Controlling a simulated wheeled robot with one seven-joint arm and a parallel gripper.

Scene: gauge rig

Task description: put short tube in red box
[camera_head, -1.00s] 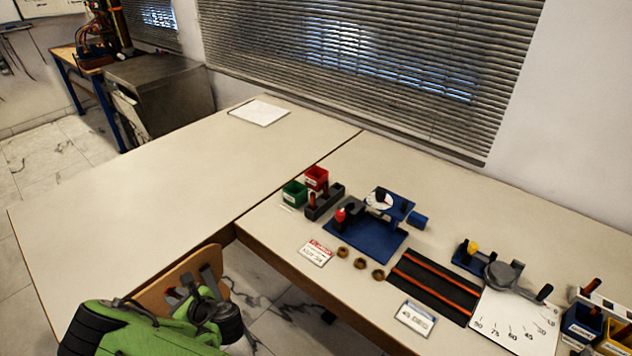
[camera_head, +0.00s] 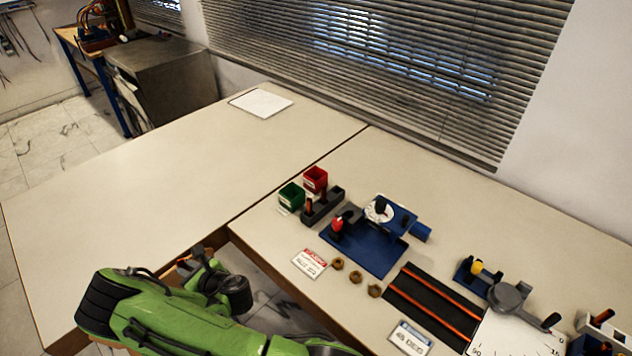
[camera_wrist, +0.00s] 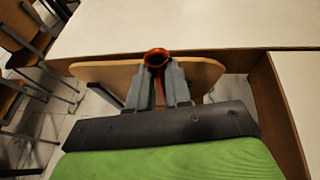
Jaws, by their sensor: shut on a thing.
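My gripper (camera_wrist: 157,72) is shut on an orange-brown tube (camera_wrist: 157,58) in the wrist view, its round open end showing between the fingertips. The tube's length is mostly hidden by the fingers. In the head view my gripper (camera_head: 190,264) is near the front edge of the tables, left of the gap between them, and the tube is hard to make out there. The red box (camera_head: 316,181) stands open at the back of the right table, behind and to the right of my gripper and apart from it.
A green box (camera_head: 291,196) stands just left of the red box. A dark rack (camera_head: 325,206) with a tube in it is in front. A blue fixture (camera_head: 362,250), several brass rings and a dark mat (camera_head: 435,303) lie farther right. The left table (camera_head: 150,200) is mostly clear. A wooden chair back (camera_wrist: 95,75) is below.

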